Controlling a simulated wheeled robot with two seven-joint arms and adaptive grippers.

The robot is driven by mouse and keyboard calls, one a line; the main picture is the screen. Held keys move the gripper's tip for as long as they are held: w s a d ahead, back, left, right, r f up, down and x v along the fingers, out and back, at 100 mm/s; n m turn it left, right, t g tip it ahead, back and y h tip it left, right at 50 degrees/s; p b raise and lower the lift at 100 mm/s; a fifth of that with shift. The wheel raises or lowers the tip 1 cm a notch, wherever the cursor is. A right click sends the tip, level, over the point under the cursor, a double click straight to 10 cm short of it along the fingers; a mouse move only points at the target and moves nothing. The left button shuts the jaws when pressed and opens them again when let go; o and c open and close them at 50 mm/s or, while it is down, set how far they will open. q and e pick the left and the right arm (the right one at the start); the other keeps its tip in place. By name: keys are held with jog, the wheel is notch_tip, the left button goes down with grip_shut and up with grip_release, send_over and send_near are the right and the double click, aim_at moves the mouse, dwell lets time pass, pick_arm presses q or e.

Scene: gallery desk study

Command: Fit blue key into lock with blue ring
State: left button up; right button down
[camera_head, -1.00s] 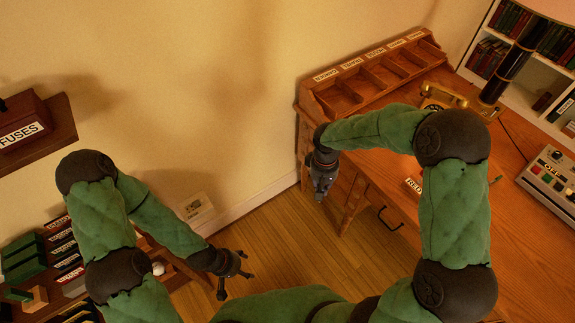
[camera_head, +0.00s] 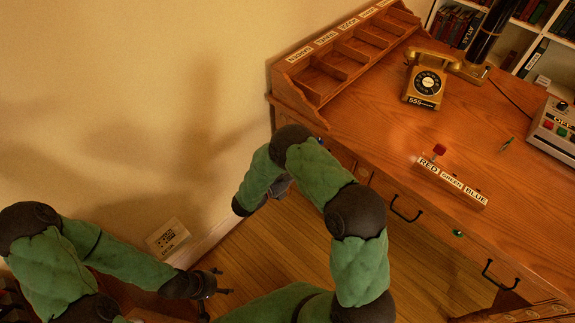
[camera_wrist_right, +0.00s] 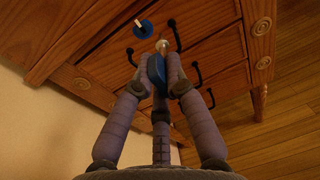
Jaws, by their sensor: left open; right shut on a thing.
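A blue key (camera_wrist_right: 156,70) is held between the fingers of my right gripper (camera_wrist_right: 160,82). Its metal end points toward the wooden drawer fronts in the right wrist view. The lock with the blue ring (camera_wrist_right: 144,30) is on the desk front, above and left of the key tip; the two look apart. In the head view my right gripper (camera_head: 280,187) is mostly hidden behind my own arm, near the desk's left end. My left gripper (camera_head: 213,291) is open and empty, low over the floor by the wall.
The wooden desk (camera_head: 375,130) carries a gold telephone (camera_head: 425,86), a key stand (camera_head: 450,183) labelled RED, GREEN, BLUE with a red key (camera_head: 439,150) in it, and a grey control box (camera_head: 557,130). A green lock (camera_head: 458,233) and black drawer handles (camera_head: 405,211) are on the front.

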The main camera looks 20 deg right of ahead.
jog(key=shift+w+a+f+n+t+b, duration=0.15)
jog(key=shift+w+a+f+n+t, duration=0.15)
jog(key=shift+w+t, duration=0.2)
jog(key=shift+w+a+f+n+t+b, duration=0.1)
jog(key=shift+w+a+n+t+b, duration=0.1)
jog(key=shift+w+a+t, duration=0.25)
jog(key=shift+d, duration=0.15)
jog(key=shift+x, duration=2.65)
jog(key=shift+x, duration=1.75)
jog(key=shift+r, duration=0.1)
jog(key=c, duration=1.2)
grip_release()
jog(key=o, duration=0.5)
